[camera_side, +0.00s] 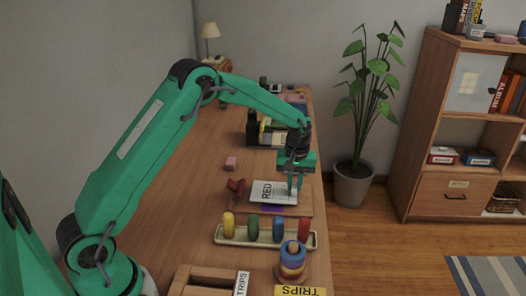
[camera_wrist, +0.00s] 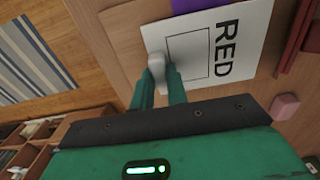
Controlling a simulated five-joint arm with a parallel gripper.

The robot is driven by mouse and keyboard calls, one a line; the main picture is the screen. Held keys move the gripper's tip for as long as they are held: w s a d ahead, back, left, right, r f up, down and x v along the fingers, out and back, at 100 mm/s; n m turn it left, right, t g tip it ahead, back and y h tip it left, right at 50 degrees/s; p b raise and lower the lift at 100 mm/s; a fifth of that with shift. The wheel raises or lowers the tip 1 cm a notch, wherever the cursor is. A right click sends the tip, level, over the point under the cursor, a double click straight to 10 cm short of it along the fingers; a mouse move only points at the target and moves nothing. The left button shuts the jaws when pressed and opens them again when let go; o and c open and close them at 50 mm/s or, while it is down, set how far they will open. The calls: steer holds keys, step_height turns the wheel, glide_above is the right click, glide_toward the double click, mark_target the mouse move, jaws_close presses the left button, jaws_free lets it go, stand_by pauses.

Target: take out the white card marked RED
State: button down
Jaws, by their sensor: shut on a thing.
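The white card marked RED (camera_side: 266,192) shows face up in the side view, over a brown board (camera_side: 303,208) on the desk. It also fills the upper right of the wrist view (camera_wrist: 250,40), its word turned sideways. My gripper (camera_side: 293,188) points down at the card's right end. In the wrist view its teal fingers (camera_wrist: 158,72) are shut at the card's edge, with a pale rounded piece at their tips. A strip of purple (camera_side: 273,207) shows beside the card's near edge. I cannot tell whether the card touches the board.
A dark red object (camera_side: 235,190) stands left of the card, and a pink block (camera_side: 231,163) lies behind it. Nearer are a tray (camera_side: 226,240) of coloured pegs, a ring stacker (camera_side: 291,263) and a wooden box (camera_side: 190,285). The desk's left middle is clear.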

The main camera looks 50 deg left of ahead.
step_height(320, 180, up, 3)
steer(key=shift+f, duration=0.1)
steer(key=s+d+r, duration=0.5)
steer(key=d+r, duration=0.1)
steer(key=d, duration=0.4)
steer(key=shift+s+d+r, duration=0.15)
steer(key=shift+s+r, duration=0.1)
steer(key=shift+s, duration=0.1)
